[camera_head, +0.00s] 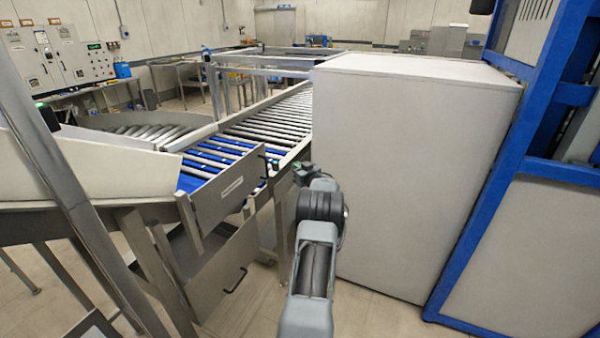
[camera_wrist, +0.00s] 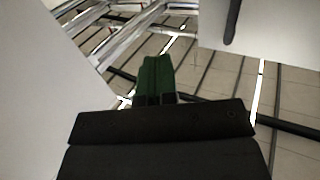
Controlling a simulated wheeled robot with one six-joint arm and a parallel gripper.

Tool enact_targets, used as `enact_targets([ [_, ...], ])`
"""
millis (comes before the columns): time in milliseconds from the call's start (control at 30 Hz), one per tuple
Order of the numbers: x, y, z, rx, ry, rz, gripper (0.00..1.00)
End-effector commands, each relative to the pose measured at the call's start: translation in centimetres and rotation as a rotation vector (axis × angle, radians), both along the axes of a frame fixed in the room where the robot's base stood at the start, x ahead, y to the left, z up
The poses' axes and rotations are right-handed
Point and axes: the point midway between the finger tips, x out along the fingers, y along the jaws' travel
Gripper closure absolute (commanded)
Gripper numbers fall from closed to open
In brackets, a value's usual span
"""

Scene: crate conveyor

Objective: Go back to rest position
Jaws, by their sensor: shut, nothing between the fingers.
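My gripper shows in the wrist view (camera_wrist: 156,78) as two green fingers pressed together, with nothing between them. In the head view my arm reaches forward at the lower middle, and the small dark gripper end (camera_head: 303,172) is partly hidden behind my wrist. It appears between the conveyor's grey drawers on the left and the large white cabinet (camera_head: 405,180) on the right. I cannot tell the exact gap to either.
The upper drawer front (camera_head: 229,192) juts out under the roller conveyor (camera_head: 270,122); the lower drawer front (camera_head: 228,272) has a dark handle. A blue frame (camera_head: 510,180) stands at the right. Bare floor (camera_head: 375,318) shows beside my arm.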

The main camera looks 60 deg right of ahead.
Motion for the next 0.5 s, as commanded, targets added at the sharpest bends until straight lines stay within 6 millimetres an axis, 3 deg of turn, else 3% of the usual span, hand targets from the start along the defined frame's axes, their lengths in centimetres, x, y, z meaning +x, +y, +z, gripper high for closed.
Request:
enact_targets([
  [400,-1.1,-0.2,-0.1,-0.014,0.008,-0.003,1.00],
  [500,-1.6,-1.3,-0.9,-0.044,0.069,-0.065,1.00],
])
